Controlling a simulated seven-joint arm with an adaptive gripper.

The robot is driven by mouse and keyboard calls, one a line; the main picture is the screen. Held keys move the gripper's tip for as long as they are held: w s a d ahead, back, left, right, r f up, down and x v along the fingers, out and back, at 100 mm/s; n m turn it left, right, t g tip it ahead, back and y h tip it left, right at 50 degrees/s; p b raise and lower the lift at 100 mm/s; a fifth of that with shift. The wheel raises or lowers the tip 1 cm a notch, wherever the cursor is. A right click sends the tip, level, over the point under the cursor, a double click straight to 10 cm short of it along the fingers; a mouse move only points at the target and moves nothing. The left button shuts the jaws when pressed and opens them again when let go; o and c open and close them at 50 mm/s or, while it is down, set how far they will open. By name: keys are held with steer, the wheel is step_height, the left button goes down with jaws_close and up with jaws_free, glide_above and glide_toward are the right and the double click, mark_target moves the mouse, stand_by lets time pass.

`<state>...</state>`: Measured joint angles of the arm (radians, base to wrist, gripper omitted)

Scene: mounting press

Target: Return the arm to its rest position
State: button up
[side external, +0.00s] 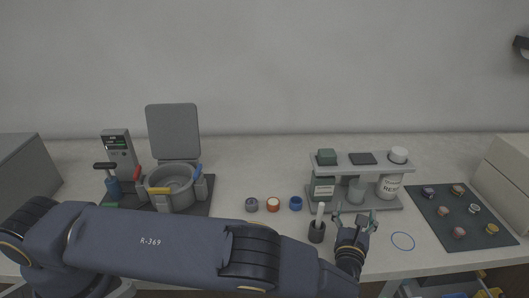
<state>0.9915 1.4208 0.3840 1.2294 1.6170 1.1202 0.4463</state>
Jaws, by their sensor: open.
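My gripper (353,218) is open at the front of the bench, right of centre. It stands just right of a small dark cup (317,236) with a white-handled tool (320,211) upright in it. I see nothing between its fingers, though they are small in this view. My dark blue arm stretches from the lower left across the front of the picture to the gripper, and hides part of the bench's front edge.
The mounting press (171,184) stands at left with its lid (173,131) up. Three small round pieces (273,204) lie mid-bench. A grey two-level rack (359,169) with jars stands behind the gripper. A dark mat (461,213) with several samples and a blue ring (403,241) lie to the right.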

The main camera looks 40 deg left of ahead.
steer(key=a+r+n, duration=0.1)
steer(key=r, duration=0.1)
steer(key=w+r+n+g+y, duration=0.1)
steer(key=r, duration=0.2)
steer(key=a+r+n+g, duration=0.1)
steer(key=r+n, duration=0.1)
steer(key=shift+w+a+r, duration=0.15)
steer(key=shift+a, duration=0.15)
steer(key=s+a+r+n+g, duration=0.45)
steer(key=a+r+n, duration=0.25)
steer(key=a, duration=0.3)
steer(key=s+a+r+n+g, duration=0.45)
steer(key=a+r+n, duration=0.25)
steer(key=a, duration=0.3)
steer(key=s+a+r+n+g+h, duration=0.1)
steer(key=s+a+r+n+h, duration=0.15)
steer(key=s, duration=0.35)
steer(key=s+a+r+n+g+h, duration=0.1)
steer(key=s+a+n, duration=0.25)
steer(key=s, duration=0.35)
steer(key=s+d+n+t+h, duration=0.2)
steer(key=s+n+h, duration=0.2)
steer(key=s, duration=1.1)
steer(key=n, duration=0.3)
steer(key=shift+d+n, duration=0.2)
steer(key=shift+n, duration=0.1)
